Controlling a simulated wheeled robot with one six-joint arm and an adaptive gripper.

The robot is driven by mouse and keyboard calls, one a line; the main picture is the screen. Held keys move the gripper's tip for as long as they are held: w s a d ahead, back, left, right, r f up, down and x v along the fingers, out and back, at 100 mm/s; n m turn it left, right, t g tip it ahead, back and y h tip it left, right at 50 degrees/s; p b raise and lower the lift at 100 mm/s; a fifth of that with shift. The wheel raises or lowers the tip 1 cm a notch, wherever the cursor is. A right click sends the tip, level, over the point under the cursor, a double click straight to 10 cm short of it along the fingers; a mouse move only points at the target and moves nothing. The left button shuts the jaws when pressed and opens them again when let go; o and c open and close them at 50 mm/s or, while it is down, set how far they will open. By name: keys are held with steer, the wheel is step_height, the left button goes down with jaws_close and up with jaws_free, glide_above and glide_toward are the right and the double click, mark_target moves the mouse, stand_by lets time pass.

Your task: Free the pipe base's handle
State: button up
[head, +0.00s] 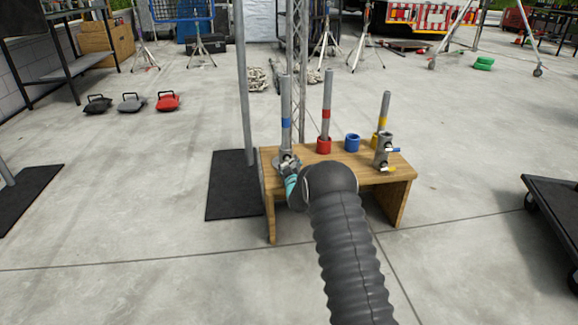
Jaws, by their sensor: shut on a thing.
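A wooden bench (351,178) stands in the middle of the head view. At its left end a grey pipe with a blue band (286,97) stands upright. The grey pipe base (286,152) is at the foot of this pipe. My gripper (287,165) is at this base, shut on its handle. The handle itself is hidden, and the fingers are too small to make out clearly. My dark ribbed arm comes from the lower right and covers part of the bench's front.
A red-banded pipe (327,100) in a red collar, an empty blue ring (352,142) and a yellow-banded pipe (384,112) stand along the bench. A grey fitting with levers (382,153) is at the right. A pole (244,80) rises from a black mat (230,195). A dark cart (555,215) stands right.

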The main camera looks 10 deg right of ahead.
steer(key=o, duration=1.1)
steer(key=shift+o, duration=0.2)
steer(key=shift+s, duration=0.1)
steer(key=s, duration=1.1)
steer(key=shift+s, duration=0.4)
